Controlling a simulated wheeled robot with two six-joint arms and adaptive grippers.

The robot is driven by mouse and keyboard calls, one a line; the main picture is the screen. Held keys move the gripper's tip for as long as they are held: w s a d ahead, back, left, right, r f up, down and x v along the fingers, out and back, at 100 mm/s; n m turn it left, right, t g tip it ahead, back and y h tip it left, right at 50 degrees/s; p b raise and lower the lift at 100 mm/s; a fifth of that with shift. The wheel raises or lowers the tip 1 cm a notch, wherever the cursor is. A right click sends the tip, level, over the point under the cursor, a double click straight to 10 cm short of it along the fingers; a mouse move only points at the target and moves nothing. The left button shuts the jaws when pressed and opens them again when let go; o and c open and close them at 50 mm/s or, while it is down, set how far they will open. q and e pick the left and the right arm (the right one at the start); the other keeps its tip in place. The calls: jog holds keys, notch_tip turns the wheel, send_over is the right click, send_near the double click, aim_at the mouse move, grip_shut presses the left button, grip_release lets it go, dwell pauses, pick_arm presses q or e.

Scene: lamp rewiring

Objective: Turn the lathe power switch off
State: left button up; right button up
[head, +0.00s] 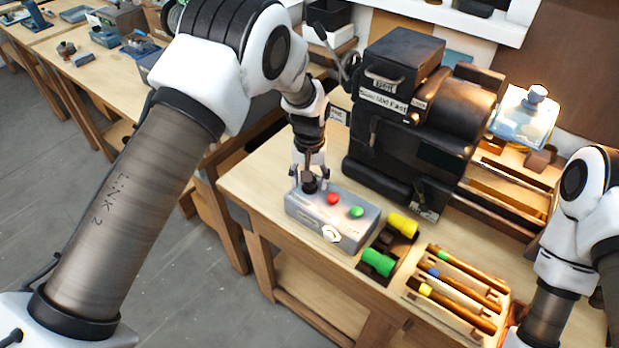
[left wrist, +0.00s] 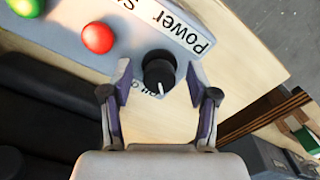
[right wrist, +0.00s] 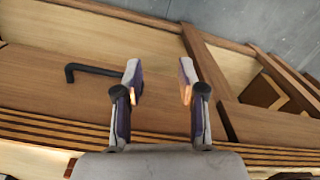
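The grey switch box (head: 325,222) stands at the front left of the bench, before the black lathe (head: 425,110). It has a red button (head: 333,198), a green button (head: 356,212) and a black knob. In the left wrist view the black power knob (left wrist: 159,70) with a white pointer line sits beside a "Power" label (left wrist: 185,22). My left gripper (head: 309,185) is over the knob, pointing down. In the left wrist view its fingers (left wrist: 160,85) stand open on either side of the knob, with gaps visible. My right gripper (right wrist: 160,80) is open and empty above a wooden surface.
A yellow cylinder (head: 403,224) and a green cylinder (head: 378,262) lie in a dark holder right of the box. A wooden tray (head: 413,297) holds several tools.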

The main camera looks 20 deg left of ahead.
pick_arm(q)
jog(key=shift+r, duration=0.15)
jog(key=shift+w+r, duration=0.1)
jog(key=shift+r, duration=0.3)
notch_tip(320, 180, up, 11)
jog(key=shift+f, duration=0.1)
